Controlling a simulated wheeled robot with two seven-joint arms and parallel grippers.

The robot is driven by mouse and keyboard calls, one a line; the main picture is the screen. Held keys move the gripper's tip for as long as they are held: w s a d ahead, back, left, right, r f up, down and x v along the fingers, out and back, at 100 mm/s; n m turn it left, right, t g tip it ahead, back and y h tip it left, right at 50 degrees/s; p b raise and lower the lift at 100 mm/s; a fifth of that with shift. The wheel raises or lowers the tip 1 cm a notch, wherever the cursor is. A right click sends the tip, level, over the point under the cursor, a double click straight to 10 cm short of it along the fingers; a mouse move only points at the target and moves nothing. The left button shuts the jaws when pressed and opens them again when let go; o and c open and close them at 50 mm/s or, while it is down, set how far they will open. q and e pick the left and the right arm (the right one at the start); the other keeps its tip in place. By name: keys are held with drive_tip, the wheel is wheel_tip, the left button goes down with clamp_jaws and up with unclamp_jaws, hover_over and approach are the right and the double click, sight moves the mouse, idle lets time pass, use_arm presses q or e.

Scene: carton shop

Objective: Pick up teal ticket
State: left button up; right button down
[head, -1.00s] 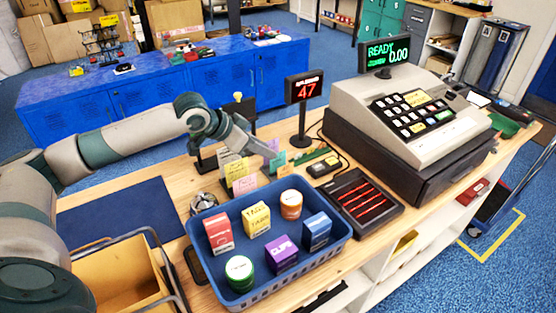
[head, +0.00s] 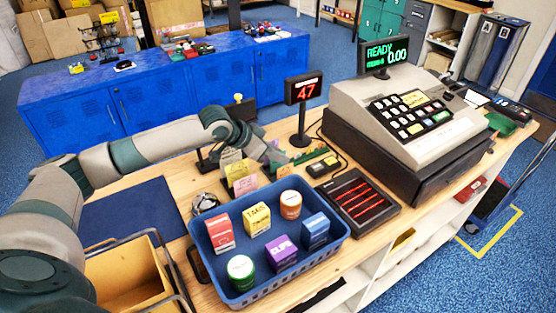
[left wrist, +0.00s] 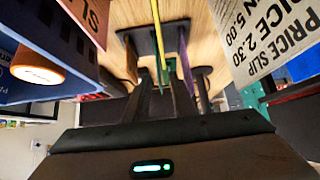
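The teal ticket (left wrist: 164,76) stands on edge near the middle of the left wrist view, seen edge-on between the fingers of my left gripper (left wrist: 164,98). The fingers look apart, one on each side of it, and I cannot see them touching it. In the head view my left gripper (head: 272,157) is low over the ticket stand, and its fingers hide most of the teal ticket. An orange ticket (left wrist: 131,60) and a purple ticket (left wrist: 188,72) stand close on either side in the left wrist view. My right gripper is not in view.
A blue basket (head: 237,292) of small boxes and tins stands just in front of the tickets. A number display (head: 304,90) on a post, a card terminal (head: 357,203) and a cash register (head: 395,115) stand to the right. Price slips (left wrist: 275,40) show close by.

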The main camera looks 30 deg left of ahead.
use_arm(q)
drive_tip(key=shift+w+f, duration=0.1)
drive_tip(key=shift+f, duration=0.05)
idle(0.3)
clamp_jaws()
